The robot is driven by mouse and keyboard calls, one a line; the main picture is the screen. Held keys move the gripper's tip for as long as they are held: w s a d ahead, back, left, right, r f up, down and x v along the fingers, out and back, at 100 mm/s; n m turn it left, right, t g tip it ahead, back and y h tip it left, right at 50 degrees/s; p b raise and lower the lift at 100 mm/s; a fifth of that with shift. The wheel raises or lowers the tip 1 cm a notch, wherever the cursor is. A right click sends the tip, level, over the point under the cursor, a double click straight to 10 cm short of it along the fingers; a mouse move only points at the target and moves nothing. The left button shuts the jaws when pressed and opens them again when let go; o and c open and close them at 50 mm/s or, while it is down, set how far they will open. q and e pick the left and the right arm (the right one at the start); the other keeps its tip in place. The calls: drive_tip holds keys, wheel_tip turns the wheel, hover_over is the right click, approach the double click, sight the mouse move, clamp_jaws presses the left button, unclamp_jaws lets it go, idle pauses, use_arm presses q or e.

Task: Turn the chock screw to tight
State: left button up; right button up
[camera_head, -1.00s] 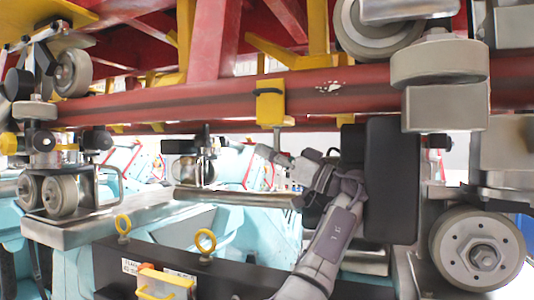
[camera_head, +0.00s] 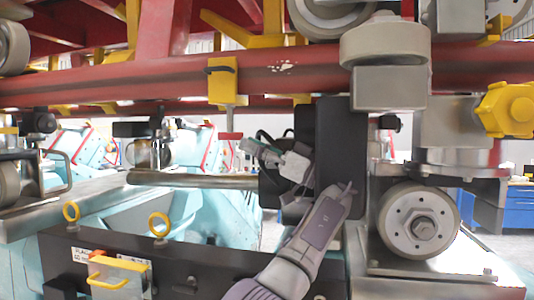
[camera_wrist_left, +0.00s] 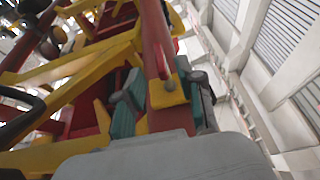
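My left gripper (camera_head: 270,154) is at mid-height in the head view, below the red rail and just left of a dark upright block. In the left wrist view its two teal-padded fingers (camera_wrist_left: 163,103) stand apart, with nothing visibly held. A yellow bracket on a red bar shows between and beyond them; contact cannot be told. No part is clearly marked as the chock screw. A yellow lobed knob (camera_head: 508,110) is at the right edge of the head view, well away from the gripper. My right gripper is not in view.
A red rail (camera_head: 130,82) with a yellow bracket (camera_head: 222,82) crosses above the arm. The dark block (camera_head: 341,160) and a wheel assembly (camera_head: 419,222) stand to its right. A metal bar (camera_head: 190,180) and yellow eye bolts (camera_head: 159,225) lie left.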

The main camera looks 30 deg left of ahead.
use_arm(q)
drive_tip(key=shift+v, duration=1.9)
